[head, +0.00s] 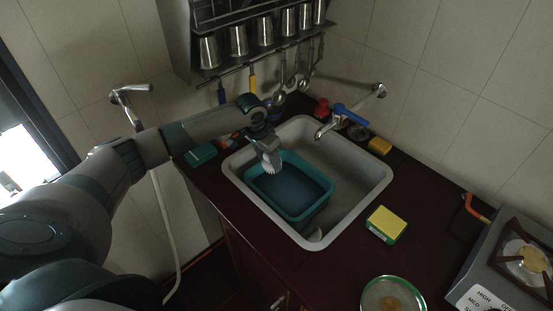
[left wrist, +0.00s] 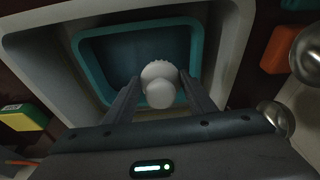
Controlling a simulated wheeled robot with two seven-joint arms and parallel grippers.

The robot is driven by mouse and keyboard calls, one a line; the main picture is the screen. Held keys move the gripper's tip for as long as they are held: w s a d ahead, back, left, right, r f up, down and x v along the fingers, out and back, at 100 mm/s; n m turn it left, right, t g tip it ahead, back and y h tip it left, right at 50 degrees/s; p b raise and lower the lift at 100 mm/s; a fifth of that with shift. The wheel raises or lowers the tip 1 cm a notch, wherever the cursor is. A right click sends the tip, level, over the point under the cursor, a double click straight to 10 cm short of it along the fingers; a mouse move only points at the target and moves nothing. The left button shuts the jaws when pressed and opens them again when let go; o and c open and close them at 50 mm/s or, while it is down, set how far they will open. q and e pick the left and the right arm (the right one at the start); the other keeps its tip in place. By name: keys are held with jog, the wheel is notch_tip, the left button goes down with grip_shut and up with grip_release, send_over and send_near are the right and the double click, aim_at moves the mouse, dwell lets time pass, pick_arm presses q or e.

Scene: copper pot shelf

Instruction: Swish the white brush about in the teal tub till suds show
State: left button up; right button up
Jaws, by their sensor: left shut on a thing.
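The teal tub (head: 322,207) sits inside the grey sink and holds dark bluish water with no suds visible. Its rim also shows in the left wrist view (left wrist: 83,62). The white brush (head: 271,163) is at the tub's far left rim, bristles pointing down. In the left wrist view the brush (left wrist: 160,86) is between the two fingers of my left gripper (left wrist: 160,95), which is shut on it. Whether the bristles touch the water cannot be told. My right gripper is not in view.
The sink (head: 373,196) has a blue-handled tap (head: 345,112) at its far side. A yellow-and-green box (head: 386,222) and a green-rimmed plate (head: 392,295) lie on the dark counter. A stove (head: 510,262) stands at right.

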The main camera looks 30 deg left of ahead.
pick_arm(q)
jog(key=shift+a+f, duration=0.1)
jog(key=shift+a, duration=0.2)
jog(key=shift+f, duration=0.1)
jog(key=b+x, duration=0.2)
jog(key=s+b+x, duration=0.1)
jog(key=b+x, duration=0.1)
jog(key=b, duration=0.1)
jog(key=shift+a+f+b, duration=0.15)
jog(key=shift+f+b, duration=0.2)
jog(key=shift+f, duration=0.15)
jog(key=shift+s+a+f+b+x, duration=0.1)
jog(key=shift+s+b+x, duration=0.3)
jog(key=shift+x, duration=0.9)
jog(key=shift+s+a+f+b+x, duration=0.15)
jog(key=shift+b+x, duration=0.4)
jog(key=shift+x, duration=0.8)
jog(key=shift+s+a+b+x, duration=0.1)
jog(key=shift+s+b+x, duration=0.3)
jog(key=shift+x, duration=0.9)
jog(key=shift+s+b+x, duration=0.15)
jog(key=shift+b+x, duration=0.25)
jog(key=shift+x, duration=0.45)
jog(key=shift+s+b+x, duration=0.1)
jog(key=shift+b+x, duration=0.25)
jog(key=shift+x, duration=0.5)
jog(key=shift+a+r+p, duration=0.1)
jog(key=shift+r+p, duration=0.05)
jog(key=shift+p, duration=0.4)
